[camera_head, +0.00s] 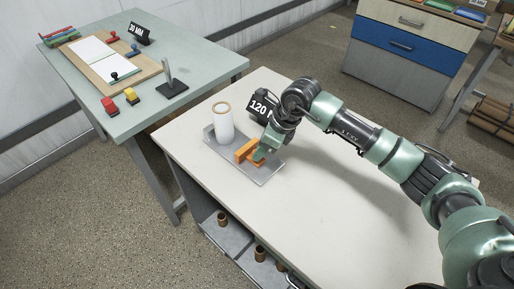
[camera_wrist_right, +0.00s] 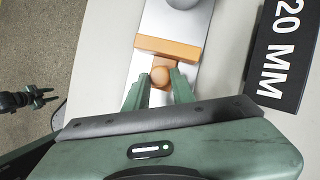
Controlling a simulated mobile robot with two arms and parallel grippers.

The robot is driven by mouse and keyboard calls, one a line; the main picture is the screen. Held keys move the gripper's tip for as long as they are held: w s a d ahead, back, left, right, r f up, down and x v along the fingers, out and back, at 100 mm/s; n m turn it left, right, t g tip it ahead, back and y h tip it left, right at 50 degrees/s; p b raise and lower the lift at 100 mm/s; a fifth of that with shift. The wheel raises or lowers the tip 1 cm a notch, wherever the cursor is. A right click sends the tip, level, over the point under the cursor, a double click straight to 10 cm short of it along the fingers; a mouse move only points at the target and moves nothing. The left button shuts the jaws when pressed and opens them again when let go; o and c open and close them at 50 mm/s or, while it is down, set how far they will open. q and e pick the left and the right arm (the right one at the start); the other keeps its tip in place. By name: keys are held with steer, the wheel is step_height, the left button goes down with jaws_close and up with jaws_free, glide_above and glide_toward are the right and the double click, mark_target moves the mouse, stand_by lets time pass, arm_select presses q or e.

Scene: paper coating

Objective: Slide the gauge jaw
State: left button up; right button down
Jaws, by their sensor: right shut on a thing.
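The gauge is a grey metal plate (camera_head: 264,171) lying on the pale table, also in the right wrist view (camera_wrist_right: 198,26). Its orange jaw (camera_head: 244,150) is a bar across the plate with a round knob, clear in the right wrist view (camera_wrist_right: 168,49). A white roll (camera_head: 223,124) stands upright on the plate beyond the jaw. My right gripper (camera_head: 260,153) is shut on the jaw's knob, one finger on each side in the right wrist view (camera_wrist_right: 160,80). My left gripper (camera_wrist_right: 42,97) shows small there, fingers apart and empty.
A black "120 MM" sign (camera_head: 263,107) stands close behind my right gripper, right of the plate in the wrist view. The pale table's front half is clear.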

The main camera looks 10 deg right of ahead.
steer(key=shift+s+f, duration=0.1)
steer(key=shift+f, duration=0.05)
arm_select(q)
steer(key=shift+w+a, duration=0.25)
steer(key=shift+w, duration=0.45)
arm_select(e)
steer(key=c, duration=1.2)
jaws_free()
arm_select(q)
steer(key=shift+s+f+b, duration=0.15)
steer(key=shift+f+b, duration=0.7)
steer(key=shift+b, duration=0.05)
arm_select(e)
steer(key=v, duration=0.7)
steer(key=shift+d+r, duration=0.1)
steer(key=shift+r, duration=0.3)
